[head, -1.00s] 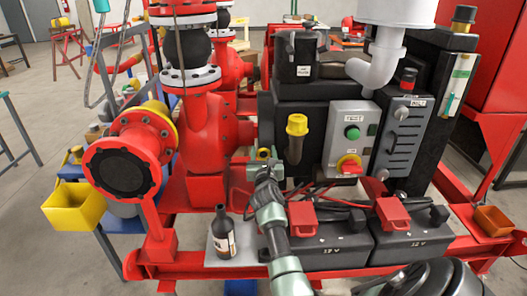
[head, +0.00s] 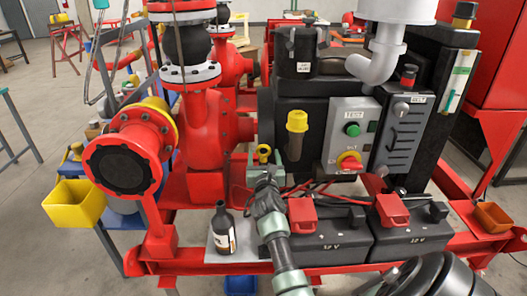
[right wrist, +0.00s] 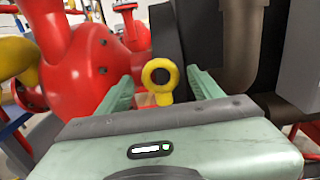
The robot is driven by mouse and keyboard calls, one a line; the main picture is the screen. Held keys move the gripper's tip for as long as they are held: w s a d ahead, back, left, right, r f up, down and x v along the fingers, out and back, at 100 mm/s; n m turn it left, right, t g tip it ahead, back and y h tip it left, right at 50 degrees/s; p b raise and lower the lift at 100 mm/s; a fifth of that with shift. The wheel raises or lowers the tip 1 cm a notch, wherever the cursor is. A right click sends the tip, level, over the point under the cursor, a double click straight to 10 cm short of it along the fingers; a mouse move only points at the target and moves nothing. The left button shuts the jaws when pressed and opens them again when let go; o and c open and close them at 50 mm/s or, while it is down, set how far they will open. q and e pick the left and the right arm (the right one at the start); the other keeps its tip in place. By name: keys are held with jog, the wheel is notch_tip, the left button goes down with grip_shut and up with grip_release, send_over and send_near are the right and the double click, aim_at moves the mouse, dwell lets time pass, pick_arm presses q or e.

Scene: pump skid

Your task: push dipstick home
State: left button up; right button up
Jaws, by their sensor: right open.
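The dipstick shows as a yellow ring handle (head: 263,153) at the left side of the engine block, just beyond my right gripper. In the right wrist view the ring (right wrist: 161,75) stands upright in the gap between the two pale green fingers, with space visible on both sides. My right gripper (head: 265,172) is open and holds nothing; its fingers also show in the wrist view (right wrist: 160,73). How far the dipstick sits in its tube is hidden behind the gripper. My left gripper is not in view.
A yellow-capped filler neck (head: 297,121) rises just right of the dipstick. A dark bottle (head: 222,230) stands left of my forearm. Two batteries (head: 330,236) with red terminal covers lie to the right. The red pump casing (head: 204,140) is close on the left.

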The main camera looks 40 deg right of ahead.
jog(key=shift+v, duration=1.95)
